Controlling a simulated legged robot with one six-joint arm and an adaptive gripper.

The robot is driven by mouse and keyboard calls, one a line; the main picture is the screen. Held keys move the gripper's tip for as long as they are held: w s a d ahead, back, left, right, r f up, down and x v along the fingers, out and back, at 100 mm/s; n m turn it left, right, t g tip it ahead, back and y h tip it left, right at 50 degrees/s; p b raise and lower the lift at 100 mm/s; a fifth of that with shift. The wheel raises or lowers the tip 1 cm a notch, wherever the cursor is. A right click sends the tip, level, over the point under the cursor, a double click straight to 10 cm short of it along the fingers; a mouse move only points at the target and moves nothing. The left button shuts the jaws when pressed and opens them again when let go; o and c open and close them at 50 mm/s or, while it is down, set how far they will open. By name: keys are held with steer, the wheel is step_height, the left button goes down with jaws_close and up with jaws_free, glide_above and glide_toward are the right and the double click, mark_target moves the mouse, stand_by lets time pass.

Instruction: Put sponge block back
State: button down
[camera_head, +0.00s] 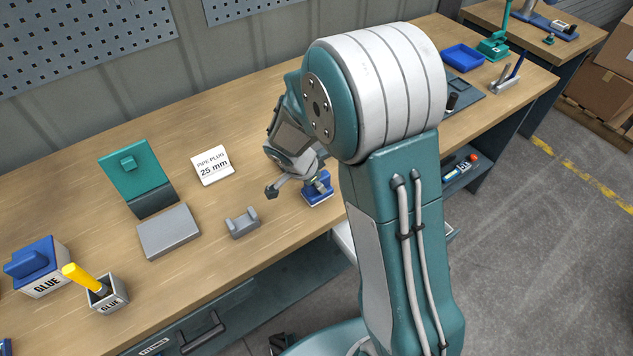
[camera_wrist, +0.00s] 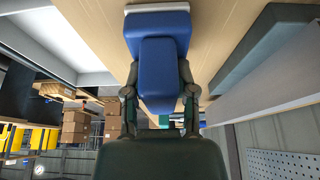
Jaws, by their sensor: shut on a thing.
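A blue block with a raised grip and a pale strip along its edge, which I take as the sponge block (camera_head: 317,193), is at my gripper near the front edge of the bench. In the wrist view the sponge block (camera_wrist: 158,30) fills the top middle, with its grip between the two fingers. My gripper (camera_wrist: 159,97) is shut on that grip. In the head view my gripper (camera_head: 303,180) is partly hidden by my own arm. I cannot tell whether the block touches the bench top or is just above it.
A grey notched holder (camera_head: 242,223) stands left of the block. Farther left are a grey slab (camera_head: 168,232), a teal stand (camera_head: 135,175), a blue-topped GLUE box (camera_head: 40,268) and a GLUE pot with a yellow handle (camera_head: 106,294).

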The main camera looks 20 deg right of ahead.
steer(key=shift+c, duration=2.1)
jaws_free()
steer(key=shift+d, duration=0.2)
steer(key=shift+a, duration=0.1)
steer(key=v, duration=1.1)
steer(key=s+d+r+n+t+y, duration=0.2)
steer(key=s+r+n, duration=0.4)
steer(key=s, duration=0.3)
steer(key=s+d+r+n+t+y, duration=0.2)
steer(key=s+r+n, duration=0.5)
steer(key=s, duration=0.3)
steer(key=shift+s+n, duration=0.3)
steer(key=shift+n, duration=0.4)
